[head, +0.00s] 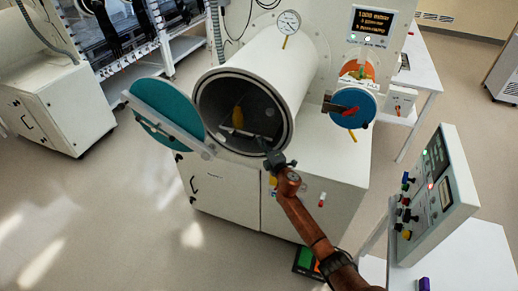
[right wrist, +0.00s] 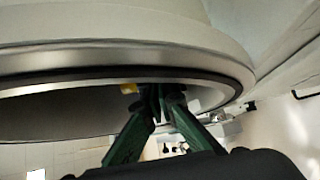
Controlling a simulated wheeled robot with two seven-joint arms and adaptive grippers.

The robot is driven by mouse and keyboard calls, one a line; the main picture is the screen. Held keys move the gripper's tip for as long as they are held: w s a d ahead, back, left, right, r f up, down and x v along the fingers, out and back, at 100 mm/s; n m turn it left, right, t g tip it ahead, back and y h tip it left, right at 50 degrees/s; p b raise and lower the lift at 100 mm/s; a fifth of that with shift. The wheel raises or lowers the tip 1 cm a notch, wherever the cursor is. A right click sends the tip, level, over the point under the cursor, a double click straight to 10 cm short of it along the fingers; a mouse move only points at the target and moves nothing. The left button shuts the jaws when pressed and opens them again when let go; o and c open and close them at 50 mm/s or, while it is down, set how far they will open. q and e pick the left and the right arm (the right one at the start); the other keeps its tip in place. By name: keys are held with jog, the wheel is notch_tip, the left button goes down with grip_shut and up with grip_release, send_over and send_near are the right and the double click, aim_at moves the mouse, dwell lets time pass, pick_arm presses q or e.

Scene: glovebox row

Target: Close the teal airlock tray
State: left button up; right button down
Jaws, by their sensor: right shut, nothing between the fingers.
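The large white airlock cylinder (head: 285,62) has its round teal door (head: 172,108) swung open to the left. Inside its dark mouth there is a grey tray-like surface with a pale bar (head: 258,137) across its front; the tray's full outline is hard to make out. A yellow object (head: 238,117) lies inside. My right gripper (head: 272,157) is shut and empty at the lower right of the mouth, near the bar; I cannot tell whether it touches. In the right wrist view its green fingers (right wrist: 160,98) meet close to the airlock's metal rim (right wrist: 60,62). My left gripper is out of view.
A smaller airlock with a blue round door (head: 353,107) is to the right, below a pressure display (head: 371,22). A control panel (head: 438,185) stands at the right front. The open teal door takes up the space left of the mouth. The floor at left front is clear.

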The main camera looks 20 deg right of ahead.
jog(key=shift+w+d, duration=0.15)
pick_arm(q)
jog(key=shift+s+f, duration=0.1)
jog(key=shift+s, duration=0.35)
